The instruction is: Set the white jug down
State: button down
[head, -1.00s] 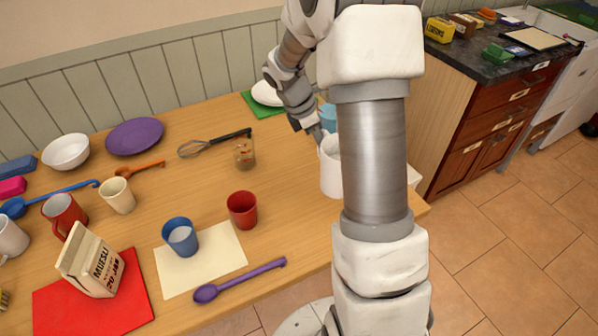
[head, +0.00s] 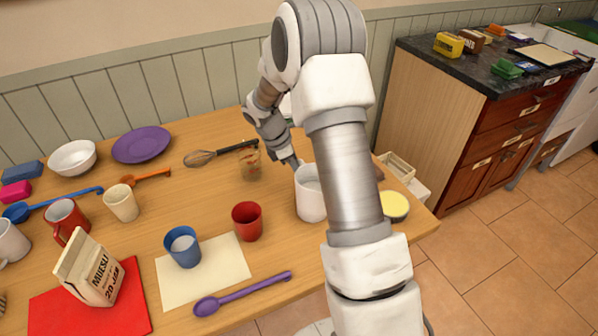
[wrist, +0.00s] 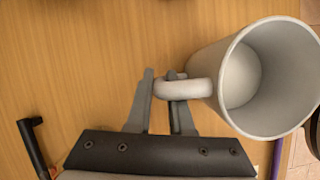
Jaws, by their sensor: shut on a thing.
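The white jug (head: 309,196) is near the right part of the wooden table, upright, to the right of the red cup. My arm hides its right edge. In the wrist view the jug (wrist: 205,62) fills the upper right, with its open mouth facing the camera and empty inside. My gripper (wrist: 161,86) is shut on the jug's handle, one finger on each side of it. In the head view my gripper (head: 294,162) is at the jug's back left, partly hidden. I cannot tell whether the jug's base touches the table.
A red cup (head: 248,221) stands left of the jug, and a glass (head: 250,163) stands behind left. A whisk (head: 215,154) lies beyond the glass. A bowl with yellow content (head: 395,206) is right of my arm. Bare wood lies between red cup and jug.

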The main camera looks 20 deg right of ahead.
jog(key=shift+f, duration=0.15)
jog(key=c, duration=0.8)
grip_release()
